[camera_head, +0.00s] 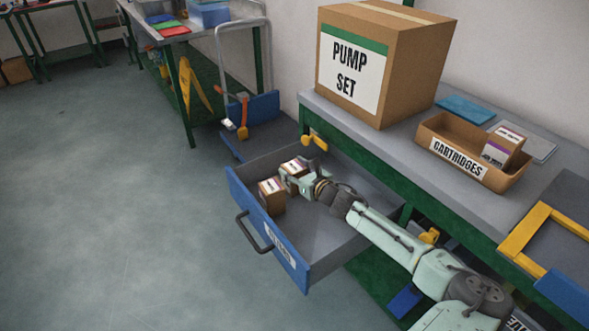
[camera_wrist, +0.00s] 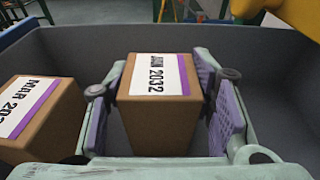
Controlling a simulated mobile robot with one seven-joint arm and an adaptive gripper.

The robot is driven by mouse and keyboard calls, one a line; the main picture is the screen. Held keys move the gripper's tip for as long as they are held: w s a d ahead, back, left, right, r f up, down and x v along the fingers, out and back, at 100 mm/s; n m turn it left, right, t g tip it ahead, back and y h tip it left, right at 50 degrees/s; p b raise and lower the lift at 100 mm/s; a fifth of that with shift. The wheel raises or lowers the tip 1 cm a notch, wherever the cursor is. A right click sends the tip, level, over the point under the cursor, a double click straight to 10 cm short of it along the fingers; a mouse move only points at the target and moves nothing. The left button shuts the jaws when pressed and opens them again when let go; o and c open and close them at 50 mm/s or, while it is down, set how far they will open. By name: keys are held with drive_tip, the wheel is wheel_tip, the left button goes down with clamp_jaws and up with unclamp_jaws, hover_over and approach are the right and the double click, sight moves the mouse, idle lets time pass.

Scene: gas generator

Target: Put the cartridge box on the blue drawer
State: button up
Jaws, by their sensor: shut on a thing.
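The blue drawer (camera_head: 290,266) is pulled out under the workbench, with a blue front, a dark handle and a grey inside. My gripper (camera_head: 297,176) reaches down into it and is shut on a brown cartridge box (camera_head: 294,165) with a white and purple label. In the wrist view this box (camera_wrist: 158,108) sits upright between the two purple finger pads, its label ending in 2032. I cannot tell whether its bottom touches the drawer floor. A second cartridge box (camera_head: 271,196), labelled MAR, stands beside it near the drawer front; it also shows in the wrist view (camera_wrist: 38,118).
On the workbench, a cardboard CARTRIDGES tray (camera_head: 459,169) holds another labelled box (camera_head: 503,147). A yellow frame (camera_head: 526,232) lies at the right. The drawer's right part is free.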

drive_tip(key=o, duration=1.4)
drive_tip(key=shift+c, duration=0.2)
drive_tip(key=b+v, duration=0.2)
drive_tip(key=v, duration=1)
